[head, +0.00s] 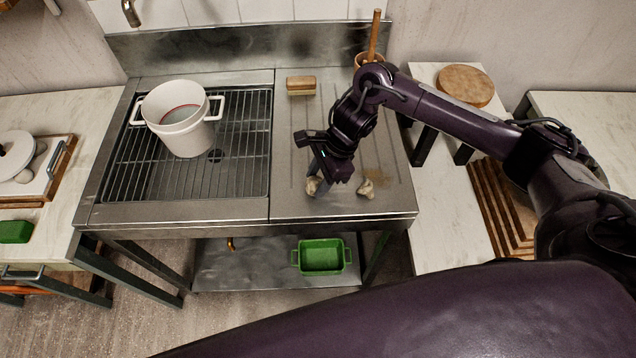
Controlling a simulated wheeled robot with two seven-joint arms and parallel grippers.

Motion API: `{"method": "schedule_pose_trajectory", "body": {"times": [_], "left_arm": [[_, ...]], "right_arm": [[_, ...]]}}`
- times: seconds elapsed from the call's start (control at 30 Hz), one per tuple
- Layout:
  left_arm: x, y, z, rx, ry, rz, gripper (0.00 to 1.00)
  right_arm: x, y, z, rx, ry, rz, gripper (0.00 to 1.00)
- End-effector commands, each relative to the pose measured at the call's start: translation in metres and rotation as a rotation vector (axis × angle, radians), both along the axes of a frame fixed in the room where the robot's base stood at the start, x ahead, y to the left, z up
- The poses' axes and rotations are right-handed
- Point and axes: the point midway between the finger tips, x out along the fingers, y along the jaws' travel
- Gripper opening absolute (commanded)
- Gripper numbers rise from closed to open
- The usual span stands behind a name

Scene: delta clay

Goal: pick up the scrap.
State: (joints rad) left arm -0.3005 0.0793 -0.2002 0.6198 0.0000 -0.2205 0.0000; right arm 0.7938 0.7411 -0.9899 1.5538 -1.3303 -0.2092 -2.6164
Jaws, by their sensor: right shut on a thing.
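A small beige clay scrap (313,186) is at my right gripper (318,183), near the front of the ribbed drainboard. The gripper points down and is shut on this scrap, and its fingers partly hide it. I cannot tell whether the scrap touches the board. A second beige scrap (366,188) lies on the drainboard just to the right, apart from the gripper. My left gripper is not in view.
The steel drainboard (290,140) also holds a wood-backed brush (301,85) at the back. A white pot (180,125) stands on the sink grate at left. A green tub (321,257) sits on the lower shelf. Side tables flank the sink.

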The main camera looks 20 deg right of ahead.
Motion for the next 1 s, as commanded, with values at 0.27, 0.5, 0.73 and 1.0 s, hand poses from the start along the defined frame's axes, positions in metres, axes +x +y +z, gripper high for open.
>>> {"method": "schedule_pose_trajectory", "body": {"times": [0.27,0.5,0.73,1.0], "left_arm": [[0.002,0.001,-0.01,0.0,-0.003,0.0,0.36],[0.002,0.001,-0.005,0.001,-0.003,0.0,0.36],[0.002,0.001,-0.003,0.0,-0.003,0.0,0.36],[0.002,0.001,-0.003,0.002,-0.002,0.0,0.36]], "right_arm": [[0.003,-0.001,0.08,-0.004,-0.015,0.001,0.17],[0.002,-0.001,0.135,-0.003,-0.01,-0.001,0.17],[0.001,-0.001,0.166,-0.002,-0.005,-0.001,0.17],[0.0,-0.001,0.176,-0.001,-0.001,-0.001,0.17]]}}
